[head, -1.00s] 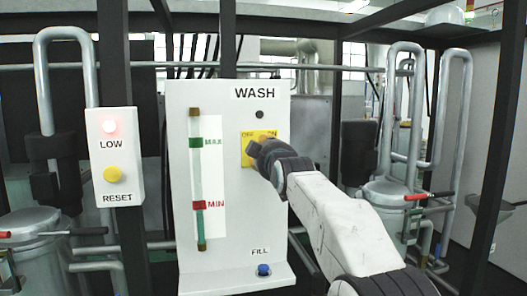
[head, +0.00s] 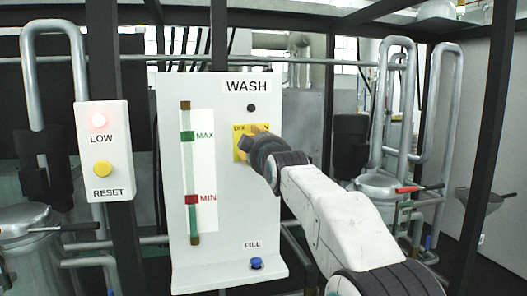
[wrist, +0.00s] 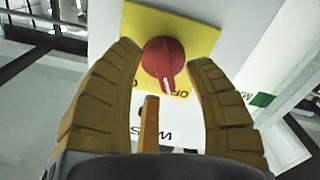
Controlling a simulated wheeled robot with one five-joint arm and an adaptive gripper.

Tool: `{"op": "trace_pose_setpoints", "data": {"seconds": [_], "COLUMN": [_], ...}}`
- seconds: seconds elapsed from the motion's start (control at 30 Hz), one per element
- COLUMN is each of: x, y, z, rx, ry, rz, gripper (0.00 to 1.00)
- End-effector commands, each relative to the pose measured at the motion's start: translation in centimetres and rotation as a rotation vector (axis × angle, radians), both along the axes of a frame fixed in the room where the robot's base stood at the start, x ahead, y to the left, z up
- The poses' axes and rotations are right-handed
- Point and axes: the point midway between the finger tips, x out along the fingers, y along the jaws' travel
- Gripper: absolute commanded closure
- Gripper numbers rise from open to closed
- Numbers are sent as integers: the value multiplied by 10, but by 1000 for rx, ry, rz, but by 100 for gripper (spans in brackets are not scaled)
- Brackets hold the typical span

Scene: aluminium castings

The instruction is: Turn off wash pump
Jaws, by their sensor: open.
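The WASH panel (head: 235,215) stands upright in the head view, with a yellow switch plate (head: 239,154) on its upper right. My gripper (head: 254,146) is in front of the plate and hides most of it, including the knob. In the wrist view, a red round knob (wrist: 161,58) sits on the yellow plate (wrist: 196,30). My open fingers (wrist: 165,58) stand on either side of it, with gaps visible. The knob's white mark points down the picture, close to the partly visible upside-down OFF lettering. An orange-brown bar stands below the knob, between the fingers.
A white box (head: 114,178) at left has a lit red LOW lamp (head: 99,121) and a yellow RESET button (head: 103,168). Dark frame posts and metal pipes and vessels (head: 378,190) stand around.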

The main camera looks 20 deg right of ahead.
Motion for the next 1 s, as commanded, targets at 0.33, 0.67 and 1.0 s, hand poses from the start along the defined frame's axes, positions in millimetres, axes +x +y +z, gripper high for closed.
{"op": "trace_pose_setpoints", "data": {"seconds": [0.33, 0.67, 1.0], "x": [-51, -93, -107], "y": [0, 1, 1], "z": [1, 1, 0], "rx": [0, 0, 0], "ry": [-2, -3, -3], "rz": [0, 1, 2], "gripper": [51, 51, 51]}}
